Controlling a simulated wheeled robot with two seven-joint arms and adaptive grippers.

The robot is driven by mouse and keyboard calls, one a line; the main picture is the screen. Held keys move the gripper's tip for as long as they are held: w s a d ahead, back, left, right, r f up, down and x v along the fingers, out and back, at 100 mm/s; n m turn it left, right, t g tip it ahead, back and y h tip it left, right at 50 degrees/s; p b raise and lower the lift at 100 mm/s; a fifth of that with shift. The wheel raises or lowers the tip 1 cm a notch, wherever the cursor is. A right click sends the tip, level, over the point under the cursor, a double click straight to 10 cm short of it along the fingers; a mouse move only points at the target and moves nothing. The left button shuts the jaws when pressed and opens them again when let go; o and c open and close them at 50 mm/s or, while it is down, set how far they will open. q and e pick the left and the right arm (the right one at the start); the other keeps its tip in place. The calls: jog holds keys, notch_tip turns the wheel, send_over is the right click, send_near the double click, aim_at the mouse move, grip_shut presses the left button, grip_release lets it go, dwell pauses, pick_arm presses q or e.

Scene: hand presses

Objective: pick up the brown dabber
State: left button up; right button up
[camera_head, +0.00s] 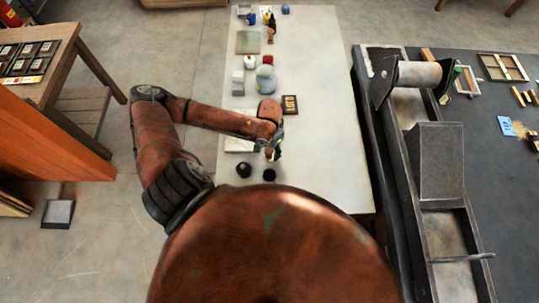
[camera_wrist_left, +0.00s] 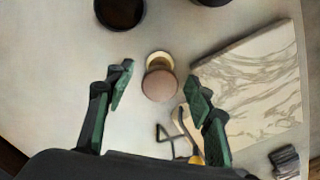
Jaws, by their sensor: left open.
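The brown dabber (camera_wrist_left: 160,84) shows in the left wrist view as a round, pinkish-brown top with a pale yellowish part just behind it. It stands on the pale tabletop (camera_head: 318,80). My left gripper (camera_wrist_left: 160,91) is open, with one green-padded finger on each side of the dabber and a visible gap to both. In the head view my left gripper (camera_head: 272,149) is low over the near part of the table, and it largely hides the dabber there. My right gripper is in neither view.
A marbled slab (camera_wrist_left: 252,78) lies right of the dabber. A dark round pot (camera_wrist_left: 120,10) is at the top of the wrist view. A metal press (camera_head: 436,160) fills the right side.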

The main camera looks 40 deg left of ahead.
pick_arm(q)
jog(key=shift+f, duration=0.1)
jog(key=shift+c, duration=0.2)
jog(key=c, duration=1.2)
